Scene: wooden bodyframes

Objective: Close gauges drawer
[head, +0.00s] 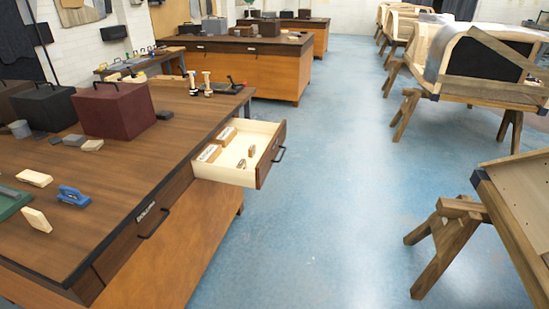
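An open drawer (270,167) sticks out from the right end of the wooden workbench (160,190) in the middle of the head view. It has pale wood walls, a dark front and a black bar handle (280,153). Two labelled wooden blocks and a few small items lie inside it. A second drawer (130,243), nearer to me, is shut; a label beside its top edge reads something like "DOLLIES". I cannot read a label on the open drawer's front. Neither of my grippers shows in the view.
Dark red (115,109) and black boxes, a blue tool (73,196) and wooden blocks stand on the bench. The blue floor (340,200) is clear to the right of the drawer. Wooden trestles (450,230) with frames stand at the right. More benches are behind.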

